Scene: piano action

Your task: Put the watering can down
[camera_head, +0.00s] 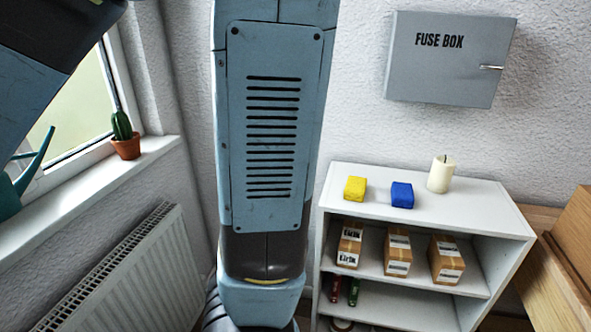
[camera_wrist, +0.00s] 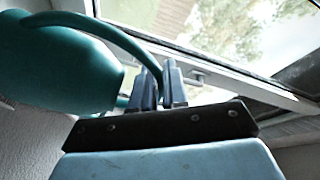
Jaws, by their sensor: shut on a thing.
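The teal watering can shows at the left edge of the head view, where its thin spout (camera_head: 38,153) points up to the right and part of its body (camera_head: 7,196) is cut off by the frame. It is in front of the window, by the white windowsill (camera_head: 88,189); I cannot tell whether it touches the sill. In the wrist view the watering can (camera_wrist: 65,62) fills the upper left, with its curved handle running to my gripper (camera_wrist: 160,86). My gripper is shut on the handle. The can's base is hidden in both views.
A potted cactus (camera_head: 125,140) stands on the sill, right of the spout. A radiator (camera_head: 125,275) is below the sill. A white shelf (camera_head: 480,200) holds a yellow block (camera_head: 355,188), a blue block (camera_head: 402,195), a candle (camera_head: 441,174) and boxes. A fuse box (camera_head: 449,60) hangs above.

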